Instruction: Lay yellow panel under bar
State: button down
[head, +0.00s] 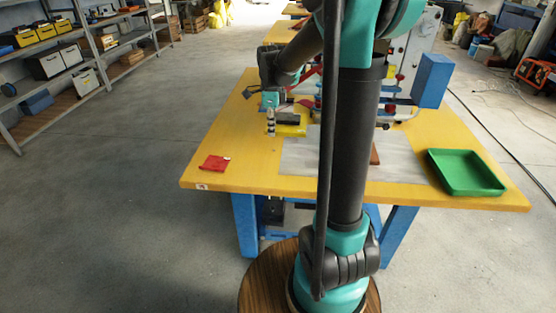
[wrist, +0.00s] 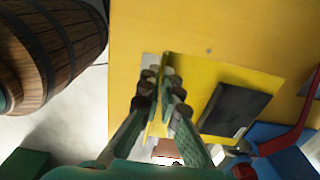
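The yellow panel (head: 290,130) lies at the left part of the yellow table, close to its colour. In the wrist view the panel (wrist: 215,75) shows as a flat sheet with a dark rectangular block (wrist: 232,110) on it. My gripper (head: 270,125) is at the panel's left side in the head view. In the wrist view the fingers of my gripper (wrist: 160,78) are close together, one on each side of the panel's left edge, with a yellow strip between them. I cannot clearly make out the bar; my arm hides part of the table.
The yellow table (head: 225,150) carries a red cloth-like piece (head: 214,163), a grey sheet (head: 300,158) and a green tray (head: 465,172). Red-handled equipment and a blue box (head: 432,80) stand behind my arm. A wooden barrel (wrist: 55,50) stands beside the table.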

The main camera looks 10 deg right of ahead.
aim_at(272, 168)
notch_tip(272, 168, down, 15)
jog(key=shift+r, duration=0.1)
dwell(0.4)
jog(key=shift+f, duration=0.2)
jog(key=c, duration=1.7)
grip_release()
jog(key=shift+r, duration=0.1)
notch_tip(272, 168, up, 12)
jog(key=shift+s, duration=0.15)
jog(key=s+d+f+n+t, duration=0.1)
jog(key=s+f+n, duration=0.1)
jog(key=s+n, duration=0.5)
jog(key=s+d+f+n+t, duration=0.1)
jog(key=s+f+n, duration=0.1)
jog(key=s+n, duration=0.5)
jog(key=s+d+f+n+t, duration=0.2)
jog(key=s+n, duration=0.5)
jog(key=shift+s+f+n, duration=0.3)
jog(key=shift+s, duration=0.05)
